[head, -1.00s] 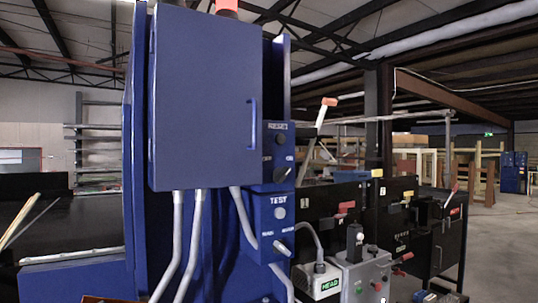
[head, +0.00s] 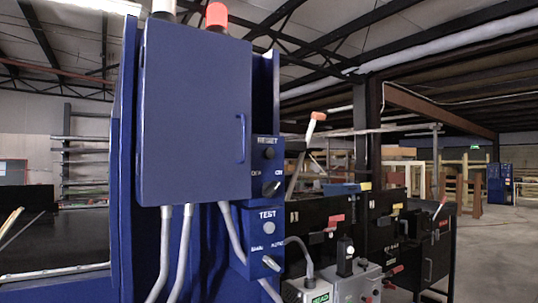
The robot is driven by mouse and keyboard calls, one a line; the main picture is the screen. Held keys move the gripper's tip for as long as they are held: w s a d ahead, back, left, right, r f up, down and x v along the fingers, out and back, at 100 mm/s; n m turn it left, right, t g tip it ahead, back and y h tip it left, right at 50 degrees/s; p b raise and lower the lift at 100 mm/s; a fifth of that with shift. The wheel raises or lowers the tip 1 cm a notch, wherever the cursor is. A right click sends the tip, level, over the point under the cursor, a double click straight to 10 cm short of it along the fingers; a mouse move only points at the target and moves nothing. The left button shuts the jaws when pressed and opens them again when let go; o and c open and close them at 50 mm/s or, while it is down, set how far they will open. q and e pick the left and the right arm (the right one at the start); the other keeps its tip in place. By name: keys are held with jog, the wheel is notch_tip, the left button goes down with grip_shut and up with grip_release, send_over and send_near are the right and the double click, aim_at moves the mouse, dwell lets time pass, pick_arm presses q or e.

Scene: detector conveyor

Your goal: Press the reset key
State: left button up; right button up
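A blue control box labelled RESET (head: 267,167) is fixed to the right side of the tall blue cabinet in the head view. It carries a dark round key or button (head: 269,153) under the label and a silver selector lever (head: 271,188) lower down. Below it is a box labelled TEST (head: 266,238), with a grey round button (head: 268,227) and another silver lever (head: 271,263). Neither of my grippers is in view.
The large blue cabinet (head: 193,115) with a handle fills the left centre, with grey conduits (head: 179,255) below. A grey box with knobs (head: 350,285) and black cases (head: 420,245) stand to the right. Open floor (head: 490,260) lies at the far right.

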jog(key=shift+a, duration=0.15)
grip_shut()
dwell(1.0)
